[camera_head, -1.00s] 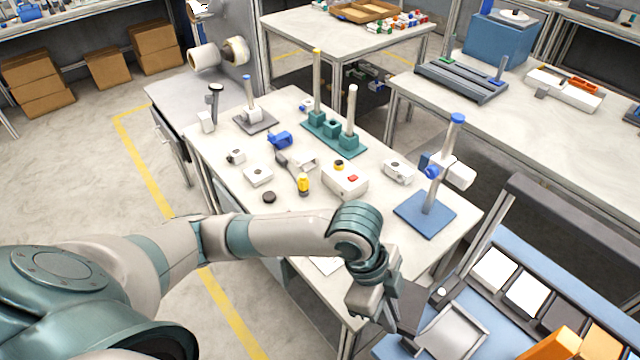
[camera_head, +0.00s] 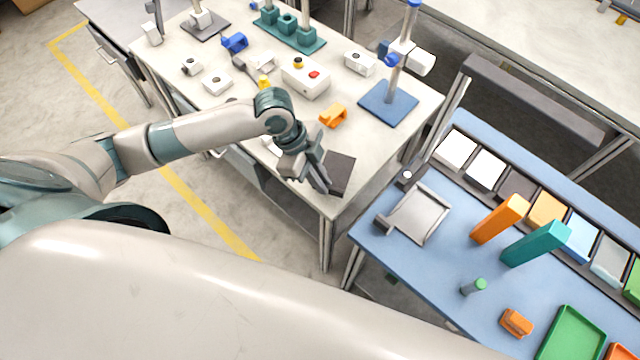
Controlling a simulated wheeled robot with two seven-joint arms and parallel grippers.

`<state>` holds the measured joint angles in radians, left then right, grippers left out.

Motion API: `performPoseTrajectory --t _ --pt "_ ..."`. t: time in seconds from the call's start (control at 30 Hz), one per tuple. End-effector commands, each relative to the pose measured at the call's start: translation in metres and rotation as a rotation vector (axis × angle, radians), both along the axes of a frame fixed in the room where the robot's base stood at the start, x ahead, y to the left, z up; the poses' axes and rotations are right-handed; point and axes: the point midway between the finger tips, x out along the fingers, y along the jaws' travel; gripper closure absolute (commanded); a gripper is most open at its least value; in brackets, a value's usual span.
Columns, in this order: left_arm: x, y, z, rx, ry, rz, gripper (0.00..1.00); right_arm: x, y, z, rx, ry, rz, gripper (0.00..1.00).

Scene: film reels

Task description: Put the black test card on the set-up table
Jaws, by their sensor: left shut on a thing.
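My left gripper (camera_head: 319,175) is shut on a dark, nearly black card (camera_head: 341,172), gripping it by its left side. The card is over the front corner of the white-topped table (camera_head: 310,196); I cannot tell whether it touches the top. My left arm reaches in from the left across this table's front edge. My right gripper is out of view; a large pale link of mine fills the lower left.
The white table carries a blue-based stand (camera_head: 388,102), a white control box (camera_head: 305,77) and an orange clamp (camera_head: 333,116). At right, a blue-topped table (camera_head: 440,262) holds a rack of coloured cards, a grey tray (camera_head: 418,214) and upright orange and teal blocks.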

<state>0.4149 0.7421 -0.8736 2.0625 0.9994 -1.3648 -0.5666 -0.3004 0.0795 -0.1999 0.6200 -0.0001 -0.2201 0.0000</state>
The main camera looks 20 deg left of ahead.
Motion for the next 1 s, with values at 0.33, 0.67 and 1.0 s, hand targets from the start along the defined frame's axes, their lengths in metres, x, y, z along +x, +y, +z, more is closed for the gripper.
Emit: performPoseTrajectory --t 0.33,0.67,1.0 --pt "0.001 0.003 -0.002 0.000 0.000 0.000 1.00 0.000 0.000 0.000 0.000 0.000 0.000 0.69" --pt "0.000 0.002 -0.029 0.001 0.004 0.002 1.00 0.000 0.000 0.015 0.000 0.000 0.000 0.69" --pt "0.001 0.003 -0.042 0.001 -0.001 -0.001 1.00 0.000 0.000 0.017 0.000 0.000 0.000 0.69"
